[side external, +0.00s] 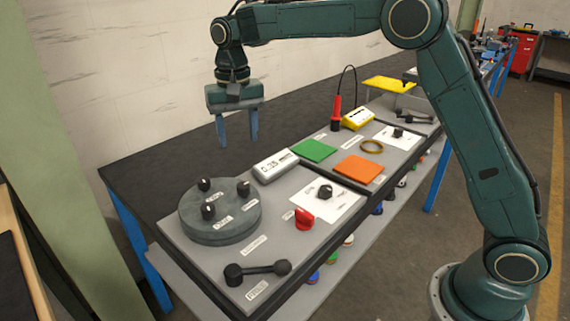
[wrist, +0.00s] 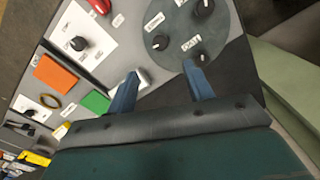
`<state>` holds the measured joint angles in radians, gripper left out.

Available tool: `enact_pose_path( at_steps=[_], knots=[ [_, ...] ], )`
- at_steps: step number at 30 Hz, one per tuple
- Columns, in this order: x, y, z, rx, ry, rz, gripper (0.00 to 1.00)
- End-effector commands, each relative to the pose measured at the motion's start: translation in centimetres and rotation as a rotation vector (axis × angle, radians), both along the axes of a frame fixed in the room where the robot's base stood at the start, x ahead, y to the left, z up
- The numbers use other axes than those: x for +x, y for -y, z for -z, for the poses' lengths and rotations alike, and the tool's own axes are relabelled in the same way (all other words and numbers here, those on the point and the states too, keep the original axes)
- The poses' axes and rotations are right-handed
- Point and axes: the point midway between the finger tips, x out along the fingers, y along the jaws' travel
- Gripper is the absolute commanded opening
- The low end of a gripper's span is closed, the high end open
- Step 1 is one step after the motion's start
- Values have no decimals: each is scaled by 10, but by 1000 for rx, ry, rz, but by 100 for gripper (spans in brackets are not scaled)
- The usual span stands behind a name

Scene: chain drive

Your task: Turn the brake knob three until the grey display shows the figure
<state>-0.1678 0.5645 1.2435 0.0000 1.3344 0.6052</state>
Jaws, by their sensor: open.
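The round grey brake disc (side external: 222,228) carries three black knobs: one at the back left (side external: 204,184), one at the right (side external: 243,188) and one at the front (side external: 208,210). Their labels are too small to read surely. The grey display (side external: 275,166) stands behind and right of the disc; its figure looks like 35, but I cannot read it surely. My gripper (side external: 237,146) is open and empty, high above the panel near the display. In the wrist view my gripper (wrist: 160,88) spans the disc's edge, with a knob (wrist: 201,57) beside one finger.
A black lever (side external: 258,272) lies at the panel's front, and a red knob (side external: 304,218) stands right of the disc. Green (side external: 314,150) and orange (side external: 358,169) squares, a brass ring (side external: 372,146), a yellow meter (side external: 358,119) and a red probe (side external: 336,115) are farther along.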

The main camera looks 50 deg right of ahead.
Motion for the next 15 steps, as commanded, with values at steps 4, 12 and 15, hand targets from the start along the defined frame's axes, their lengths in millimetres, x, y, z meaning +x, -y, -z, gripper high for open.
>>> enact_pose_path(
  at_steps=[4, 12, 15],
  knots=[
    [0, 0, 6, 0, 0, 0, 52],
    [-1, 0, 34, 0, -2, -1, 52],
    [-1, 0, 49, -1, -4, -1, 52]
  ],
)
